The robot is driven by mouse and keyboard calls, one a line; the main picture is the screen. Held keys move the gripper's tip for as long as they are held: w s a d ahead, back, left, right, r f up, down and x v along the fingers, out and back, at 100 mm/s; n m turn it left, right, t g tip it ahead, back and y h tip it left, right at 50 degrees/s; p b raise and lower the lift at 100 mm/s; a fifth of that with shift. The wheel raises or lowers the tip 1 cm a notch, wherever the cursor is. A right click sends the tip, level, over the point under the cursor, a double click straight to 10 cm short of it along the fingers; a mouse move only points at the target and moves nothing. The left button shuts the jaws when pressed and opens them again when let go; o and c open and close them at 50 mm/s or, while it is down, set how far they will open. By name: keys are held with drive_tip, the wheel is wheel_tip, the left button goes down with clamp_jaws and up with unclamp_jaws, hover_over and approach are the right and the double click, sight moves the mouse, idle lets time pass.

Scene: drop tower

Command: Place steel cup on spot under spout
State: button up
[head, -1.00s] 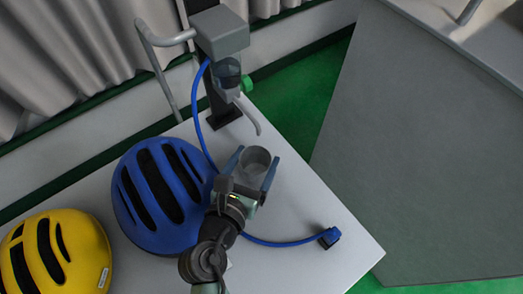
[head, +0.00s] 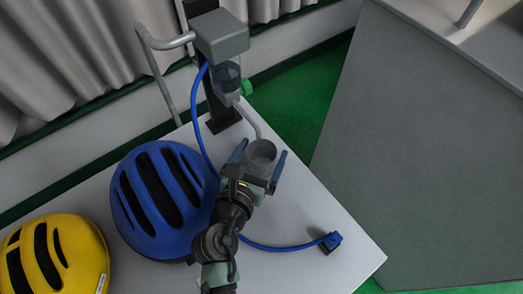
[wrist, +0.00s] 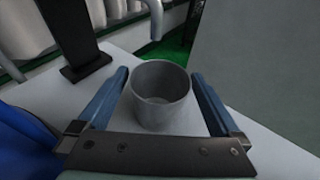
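The steel cup (head: 262,160) is a grey, open-topped cup, upright and empty as far as I can see. In the wrist view the cup (wrist: 162,100) sits between the fingertips of my gripper (wrist: 160,73). I cannot tell whether its base touches the table. The spout (head: 252,121) is a thin bent grey tube curving down just behind the cup; its end (wrist: 155,28) shows ahead in the wrist view. The spot under it is not visible.
The dark dispenser stand (head: 222,115) rises behind the cup. A blue helmet (head: 150,205) is close to my arm at left, and a yellow helmet (head: 75,250) lies farther left.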

drive_tip(key=shift+r, duration=0.25)
drive_tip(key=v, duration=1.2)
drive_tip(key=w+d+r+m+t+y, duration=0.1)
drive_tip(key=w+r+m+t, duration=0.1)
drive_tip(key=w+r+m, duration=0.5)
drive_tip(key=w+r+m+t, duration=0.15)
drive_tip(key=r+m, duration=0.35)
drive_tip(key=r, duration=0.6)
drive_tip(key=w+d+r+m+t+y, duration=0.15)
drive_tip(key=w+r+m, duration=0.25)
drive_tip(key=r+m, duration=0.4)
drive_tip(key=s+r+m+t, duration=0.3)
drive_tip(key=r+m, duration=0.1)
drive_tip(key=r, duration=0.5)
drive_tip(key=s+d+r+m+t+y, duration=0.1)
drive_tip(key=s+r+m+t, duration=0.1)
drive_tip(key=r, duration=0.7)
drive_tip(key=s+r+m+t+y, duration=0.1)
drive_tip(key=s+r+m+t, duration=0.2)
drive_tip(key=r+m, duration=0.3)
wheel_tip(320, 180, up, 4)
drive_tip(key=shift+s+d+f+t+p, duration=0.1)
drive_tip(key=shift+s+d+t+p, duration=0.15)
drive_tip(key=shift+s, duration=0.3)
drive_tip(key=shift+y, duration=0.25)
